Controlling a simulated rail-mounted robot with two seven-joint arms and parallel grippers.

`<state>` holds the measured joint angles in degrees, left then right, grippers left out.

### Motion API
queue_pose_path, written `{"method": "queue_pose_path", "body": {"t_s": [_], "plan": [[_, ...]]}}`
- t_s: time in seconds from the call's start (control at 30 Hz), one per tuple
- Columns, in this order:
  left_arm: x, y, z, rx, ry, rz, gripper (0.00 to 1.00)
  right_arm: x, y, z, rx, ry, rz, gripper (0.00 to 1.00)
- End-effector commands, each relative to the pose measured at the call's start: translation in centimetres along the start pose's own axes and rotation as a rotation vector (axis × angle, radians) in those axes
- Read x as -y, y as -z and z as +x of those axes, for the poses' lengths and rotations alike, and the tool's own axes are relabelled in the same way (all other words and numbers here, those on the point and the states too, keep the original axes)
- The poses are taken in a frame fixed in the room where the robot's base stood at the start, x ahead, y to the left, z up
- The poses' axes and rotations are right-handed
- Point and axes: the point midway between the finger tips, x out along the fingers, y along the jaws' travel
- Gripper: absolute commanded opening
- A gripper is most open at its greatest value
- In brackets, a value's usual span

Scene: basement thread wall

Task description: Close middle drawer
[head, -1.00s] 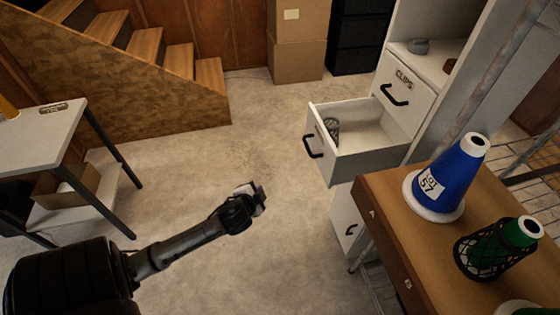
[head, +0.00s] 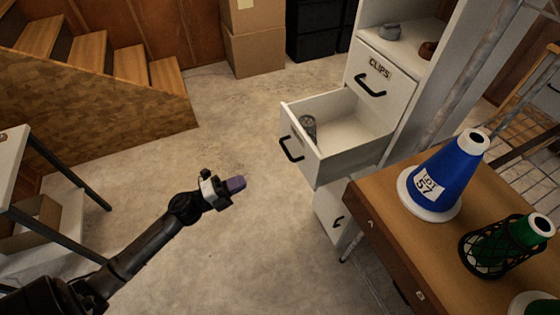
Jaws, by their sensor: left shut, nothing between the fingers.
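The middle drawer (head: 340,147) of the white cabinet is pulled out, with a black handle on its front. A small grey round item (head: 309,128) lies inside it. The upper drawer (head: 383,80), labelled CLIPS, is shut. The lower drawer (head: 331,212) is partly hidden below the middle one. My left gripper (head: 237,184) is shut and empty over the open floor, left of and apart from the middle drawer's front. My right gripper is not in view.
A wooden table (head: 386,210) at the right holds a blue thread cone (head: 447,172) and a green one in black mesh (head: 500,250). Wooden stairs (head: 80,75) and a table (head: 12,165) stand at the left. Cardboard boxes (head: 254,45) stand at the back. The middle floor is clear.

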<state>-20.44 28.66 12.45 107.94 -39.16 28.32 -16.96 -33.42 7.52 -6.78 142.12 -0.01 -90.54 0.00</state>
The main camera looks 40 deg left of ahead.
Motion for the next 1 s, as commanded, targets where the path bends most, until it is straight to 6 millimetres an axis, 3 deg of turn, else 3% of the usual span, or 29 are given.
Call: {"method": "queue_pose_path", "body": {"t_s": [0.6,0.8,1.0], "plan": [[0.0,-0.1,10.4,0.002,0.002,0.006,0.0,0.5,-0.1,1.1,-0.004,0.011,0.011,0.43],[0.0,-0.1,12.5,0.003,0.0,0.005,0.0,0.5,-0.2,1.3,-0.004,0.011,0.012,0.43],[0.0,-0.1,13.4,0.004,-0.002,0.004,0.0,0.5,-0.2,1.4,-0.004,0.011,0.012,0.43]]}}
